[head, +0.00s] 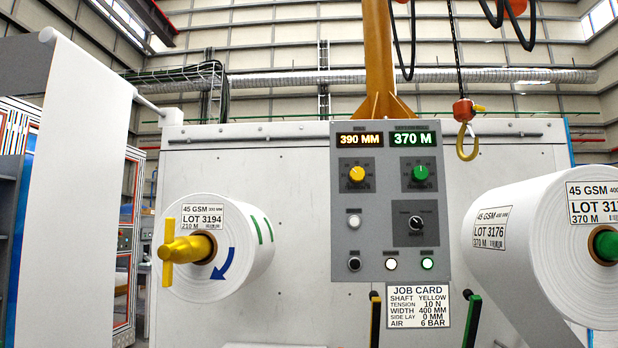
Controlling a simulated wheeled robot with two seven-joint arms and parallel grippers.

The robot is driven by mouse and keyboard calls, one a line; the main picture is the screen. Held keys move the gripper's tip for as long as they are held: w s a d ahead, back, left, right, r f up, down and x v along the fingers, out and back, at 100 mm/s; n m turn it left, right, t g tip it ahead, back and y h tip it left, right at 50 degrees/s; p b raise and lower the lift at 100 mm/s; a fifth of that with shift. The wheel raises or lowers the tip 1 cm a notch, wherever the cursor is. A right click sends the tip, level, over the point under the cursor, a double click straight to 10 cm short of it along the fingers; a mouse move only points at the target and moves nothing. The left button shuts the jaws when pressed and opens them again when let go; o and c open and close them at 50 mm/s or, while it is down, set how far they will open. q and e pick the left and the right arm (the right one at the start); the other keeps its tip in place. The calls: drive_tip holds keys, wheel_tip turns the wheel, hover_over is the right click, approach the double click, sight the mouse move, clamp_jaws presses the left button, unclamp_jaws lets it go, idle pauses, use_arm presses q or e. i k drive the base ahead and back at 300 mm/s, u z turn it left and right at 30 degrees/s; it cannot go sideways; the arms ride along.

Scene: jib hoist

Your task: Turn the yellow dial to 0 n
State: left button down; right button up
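The yellow dial (357,174) is a round knob on the grey control panel (342,225), upper left. Its scale marks are too small to read and I cannot tell where it points. An amber display (359,140) above it reads 390 MM. A green dial (420,174) sits to its right under a green display (413,139) reading 370 M. A black knob (415,222) is below the green dial. Neither of my grippers is in view.
A job card (418,306) hangs below the panel, between a yellow lever (375,322) and a green lever (472,322). A white roll on a yellow shaft (187,249) juts out left; a larger roll (540,235) stands right. A hoist hook (466,140) hangs upper right.

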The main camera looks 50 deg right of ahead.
sight(357, 174)
drive_tip(key=z, duration=0.55)
drive_tip(key=i, duration=0.95)
drive_tip(key=z, duration=0.85)
